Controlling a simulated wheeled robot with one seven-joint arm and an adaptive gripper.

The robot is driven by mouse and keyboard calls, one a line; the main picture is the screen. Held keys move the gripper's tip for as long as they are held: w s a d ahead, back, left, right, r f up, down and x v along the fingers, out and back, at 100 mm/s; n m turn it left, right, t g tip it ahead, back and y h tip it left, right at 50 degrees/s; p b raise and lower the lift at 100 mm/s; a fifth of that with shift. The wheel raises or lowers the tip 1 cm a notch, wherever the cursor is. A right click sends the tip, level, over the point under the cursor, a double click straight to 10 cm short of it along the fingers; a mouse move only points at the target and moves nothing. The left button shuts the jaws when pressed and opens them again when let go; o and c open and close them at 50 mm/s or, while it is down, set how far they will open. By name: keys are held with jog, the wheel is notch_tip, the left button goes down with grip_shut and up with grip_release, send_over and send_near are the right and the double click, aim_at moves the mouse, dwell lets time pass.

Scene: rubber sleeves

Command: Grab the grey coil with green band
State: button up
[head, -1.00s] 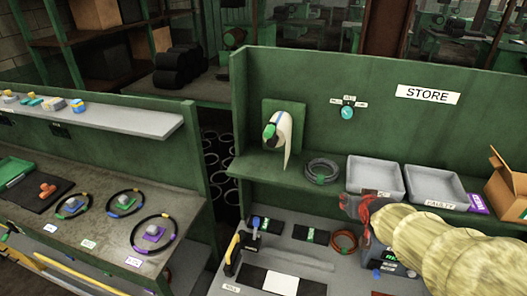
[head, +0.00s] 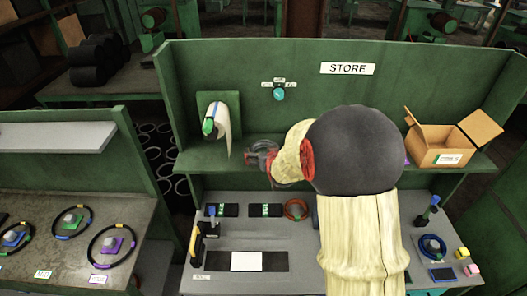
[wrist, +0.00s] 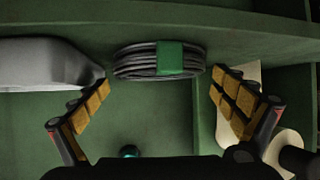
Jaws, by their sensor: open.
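The grey coil with the green band (wrist: 160,60) lies on the green shelf, which appears upside down at the top of the wrist view. Its green band faces my gripper. My gripper (wrist: 160,88) is open and empty, with one padded finger to each side of the coil. The coil looks a little beyond the fingertips; I cannot tell the exact gap. In the head view my gripper (head: 264,158) is at the shelf, left of the middle, and it and my arm largely hide the coil.
A grey bin (wrist: 45,65) is close to the left finger in the wrist view. A white hanging roll (head: 222,120) is on the other side. A cardboard box (head: 440,145) stands at the shelf's right end. An orange-red coil (head: 296,209) lies on the bench below.

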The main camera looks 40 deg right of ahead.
aim_at(262, 146)
jog(key=x, duration=0.3)
jog(key=shift+f, duration=0.15)
jog(key=shift+c, duration=0.8)
jog(key=c, duration=1.3)
jog(key=shift+w+r, duration=0.15)
jog(key=shift+r, duration=0.05)
